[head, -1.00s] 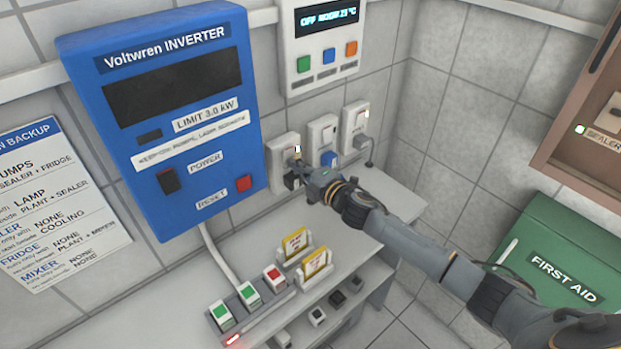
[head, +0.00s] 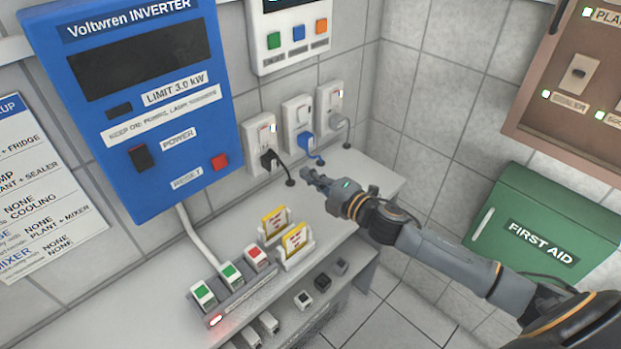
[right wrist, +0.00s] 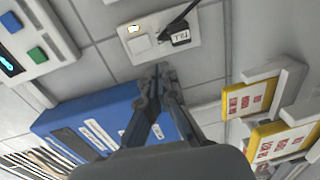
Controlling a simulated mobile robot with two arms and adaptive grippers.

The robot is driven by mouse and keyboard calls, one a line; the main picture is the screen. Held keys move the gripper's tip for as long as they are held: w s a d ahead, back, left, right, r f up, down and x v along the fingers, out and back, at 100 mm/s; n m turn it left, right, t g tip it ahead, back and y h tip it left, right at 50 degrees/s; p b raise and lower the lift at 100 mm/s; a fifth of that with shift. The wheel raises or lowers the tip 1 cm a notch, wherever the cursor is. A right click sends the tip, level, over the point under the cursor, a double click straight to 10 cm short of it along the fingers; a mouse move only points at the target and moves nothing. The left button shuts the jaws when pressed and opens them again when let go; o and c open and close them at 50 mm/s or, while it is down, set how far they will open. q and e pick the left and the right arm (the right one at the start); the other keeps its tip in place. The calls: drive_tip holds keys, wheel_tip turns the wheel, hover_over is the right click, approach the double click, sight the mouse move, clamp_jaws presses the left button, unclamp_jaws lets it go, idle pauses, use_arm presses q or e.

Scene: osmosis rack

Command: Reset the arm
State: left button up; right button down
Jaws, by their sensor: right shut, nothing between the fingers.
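My right gripper (head: 312,178) is shut and empty, held above the white shelf (head: 365,180) in the head view. It is apart from the wall sockets. In the right wrist view its fingertips (right wrist: 160,70) meet, below the socket with the black plug (right wrist: 181,37). The black plug also shows in the head view (head: 268,160), seated in the leftmost socket (head: 261,138). A blue plug (head: 306,142) is at the middle socket and a grey one (head: 338,121) at the right socket. My left gripper is not in view.
The blue inverter (head: 140,100) hangs at the left. Card holders with yellow-edged cards (head: 295,243) and a strip of green and red switches (head: 231,275) are on the shelf. A green first aid box (head: 540,235) and a brown panel (head: 560,110) are at the right.

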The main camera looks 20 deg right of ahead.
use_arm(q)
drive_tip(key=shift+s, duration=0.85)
